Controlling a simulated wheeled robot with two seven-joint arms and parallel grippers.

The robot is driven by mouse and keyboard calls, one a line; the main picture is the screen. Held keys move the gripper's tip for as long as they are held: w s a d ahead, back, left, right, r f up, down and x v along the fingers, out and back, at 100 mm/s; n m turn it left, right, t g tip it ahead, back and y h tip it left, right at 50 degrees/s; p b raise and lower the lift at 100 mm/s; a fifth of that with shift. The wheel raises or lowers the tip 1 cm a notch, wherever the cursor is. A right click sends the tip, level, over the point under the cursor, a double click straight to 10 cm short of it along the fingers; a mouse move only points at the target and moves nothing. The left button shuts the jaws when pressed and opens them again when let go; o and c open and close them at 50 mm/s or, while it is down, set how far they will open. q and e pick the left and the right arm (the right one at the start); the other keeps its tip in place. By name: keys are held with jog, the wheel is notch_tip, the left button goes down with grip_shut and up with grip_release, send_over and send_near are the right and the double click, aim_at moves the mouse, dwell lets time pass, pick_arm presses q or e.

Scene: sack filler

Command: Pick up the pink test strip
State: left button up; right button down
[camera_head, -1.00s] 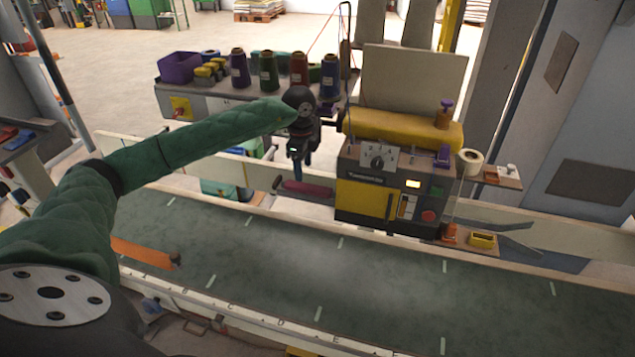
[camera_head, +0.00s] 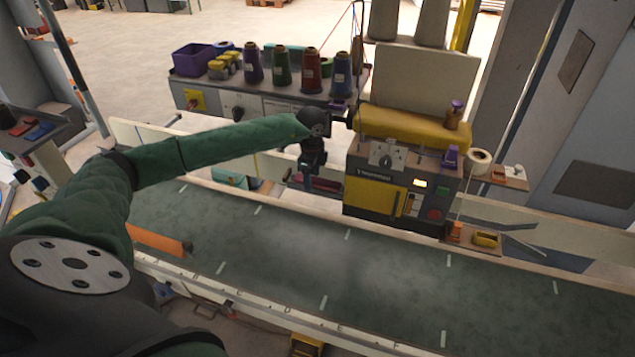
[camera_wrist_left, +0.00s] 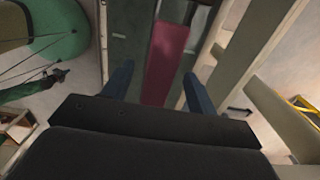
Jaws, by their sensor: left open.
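I cannot tell how far above the strip the fingertips are. My right gripper is not in view.
The yellow and grey machine (camera_head: 375,197) stands close to the right of my left gripper. The green conveyor belt (camera_head: 400,275) in front is bare in the middle. Thread spools (camera_head: 312,72) and a purple bin (camera_head: 193,60) stand on a bench behind.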

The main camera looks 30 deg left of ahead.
pick_arm(q)
jog(key=shift+w+f, duration=0.1)
jog(key=shift+f, duration=0.05)
jog(key=c, duration=1.1)
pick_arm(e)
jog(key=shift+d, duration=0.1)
